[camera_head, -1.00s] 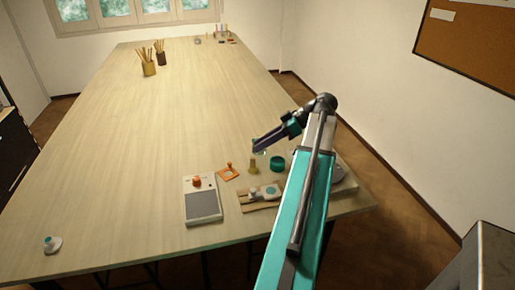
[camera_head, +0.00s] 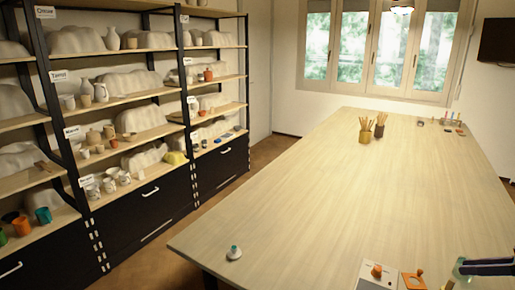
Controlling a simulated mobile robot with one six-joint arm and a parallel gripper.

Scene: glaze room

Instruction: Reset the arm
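My gripper (camera_head: 486,267) is only partly in the head view, at the lower right edge over the near right end of the table (camera_head: 330,190). Its dark fingers point left, and a small glassy, greenish thing shows at their tip. I cannot tell whether the fingers hold it or are open. The rest of my arm is outside the frame. An orange square piece with a knob (camera_head: 414,280) lies on the table left of the gripper.
A grey device with an orange knob (camera_head: 377,272) sits at the table's near edge. Brush cups (camera_head: 365,136) stand farther back. Labelled shelves (camera_head: 130,97) line the left wall. The table's middle is clear.

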